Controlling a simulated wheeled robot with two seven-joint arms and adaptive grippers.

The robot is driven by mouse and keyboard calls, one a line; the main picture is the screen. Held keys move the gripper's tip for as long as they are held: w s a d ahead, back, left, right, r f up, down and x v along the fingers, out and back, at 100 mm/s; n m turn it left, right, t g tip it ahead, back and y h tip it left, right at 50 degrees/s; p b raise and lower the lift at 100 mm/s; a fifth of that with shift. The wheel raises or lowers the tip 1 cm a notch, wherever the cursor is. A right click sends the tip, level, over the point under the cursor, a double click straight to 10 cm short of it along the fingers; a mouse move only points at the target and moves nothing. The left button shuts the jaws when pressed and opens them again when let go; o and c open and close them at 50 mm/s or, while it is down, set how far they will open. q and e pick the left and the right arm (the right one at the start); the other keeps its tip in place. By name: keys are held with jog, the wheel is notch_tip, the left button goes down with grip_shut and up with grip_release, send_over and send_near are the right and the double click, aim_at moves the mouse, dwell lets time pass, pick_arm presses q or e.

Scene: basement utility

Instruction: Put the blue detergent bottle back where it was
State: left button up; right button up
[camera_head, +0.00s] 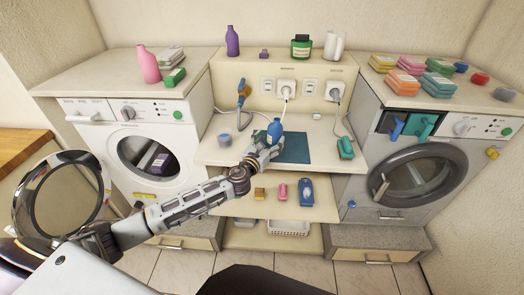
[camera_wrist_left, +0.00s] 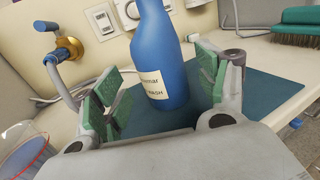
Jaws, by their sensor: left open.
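The blue detergent bottle (camera_head: 274,130) stands upright on the middle shelf, at the left edge of a dark teal mat (camera_head: 294,149). My left gripper (camera_head: 262,148) is at the near side of the bottle, its arm reaching in from the lower left. In the left wrist view the bottle (camera_wrist_left: 157,60) stands between and just beyond the open fingers of my left gripper (camera_wrist_left: 160,95), with gaps on both sides. Its label faces the camera. The mat (camera_wrist_left: 255,100) also shows there. My right gripper is not in view.
A cup (camera_head: 225,140) stands left of the bottle, and a green brush (camera_head: 345,148) lies to the right. A wall tap (camera_head: 243,90) and plugged sockets (camera_head: 287,87) are behind. A lower shelf (camera_head: 235,207) holds small items. Washing machines (camera_head: 150,150) flank the shelves.

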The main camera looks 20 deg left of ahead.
pick_arm(q)
jog(key=shift+s+a, duration=0.2)
jog(key=shift+s, duration=1.4)
jog(key=shift+s+a, duration=0.15)
jog(key=shift+s, duration=1.4)
